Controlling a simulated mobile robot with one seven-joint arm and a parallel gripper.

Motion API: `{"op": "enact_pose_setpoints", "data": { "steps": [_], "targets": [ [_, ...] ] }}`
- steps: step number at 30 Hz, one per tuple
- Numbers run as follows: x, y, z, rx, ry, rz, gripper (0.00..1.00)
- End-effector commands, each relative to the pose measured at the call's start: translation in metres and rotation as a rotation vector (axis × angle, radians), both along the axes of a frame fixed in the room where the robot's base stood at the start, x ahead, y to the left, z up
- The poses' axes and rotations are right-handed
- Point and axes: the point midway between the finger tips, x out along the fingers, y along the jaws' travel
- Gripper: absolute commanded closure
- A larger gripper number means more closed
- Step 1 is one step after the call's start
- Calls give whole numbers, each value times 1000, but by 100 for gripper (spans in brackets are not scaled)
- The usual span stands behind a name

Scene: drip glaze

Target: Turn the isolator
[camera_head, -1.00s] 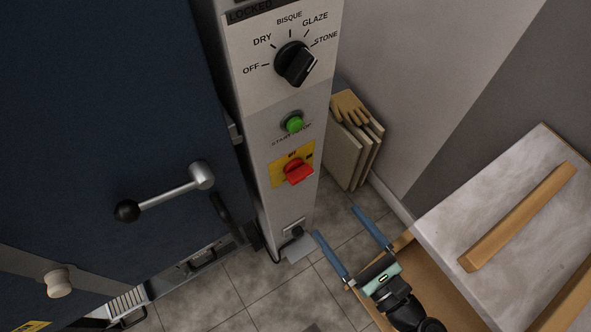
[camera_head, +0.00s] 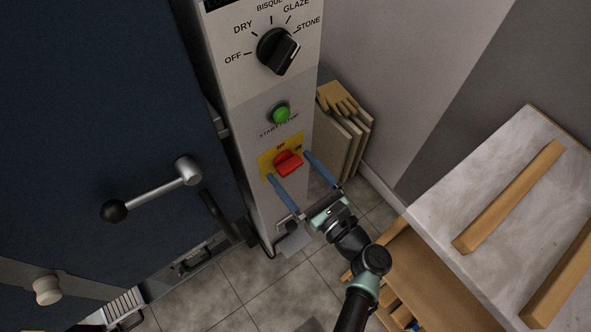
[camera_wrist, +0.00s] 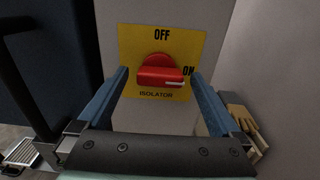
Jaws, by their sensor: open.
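The isolator is a red rotary knob (camera_head: 289,163) on a yellow plate (camera_head: 266,165), low on the grey control column. In the wrist view the knob (camera_wrist: 161,73) sits ahead, between my two blue fingers. Its grip bar lies roughly level, with a white mark at its right end towards ON. The plate (camera_wrist: 130,42) reads OFF at the top, ON at the right and ISOLATOR below. My gripper (camera_head: 287,166) is open, with one finger on either side of the knob. I cannot tell whether either finger touches the knob or plate.
Above are a green start/stop button (camera_head: 281,113) and a black selector dial (camera_head: 278,51). A blue door with a lever handle (camera_head: 150,190) is at left. Boards with a yellow glove (camera_head: 338,97) lean behind the column. A worktable (camera_head: 480,190) stands at right.

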Motion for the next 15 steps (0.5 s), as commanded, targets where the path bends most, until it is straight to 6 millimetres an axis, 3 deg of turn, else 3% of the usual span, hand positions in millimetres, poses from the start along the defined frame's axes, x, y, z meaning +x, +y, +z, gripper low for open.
{"op": "enact_pose_setpoints", "data": {
  "steps": [6, 15],
  "targets": [
    [0, 0, 0, -1, -1, 0, 2],
    [0, 0, 0, -1, -1, 0, 56]
  ]
}}
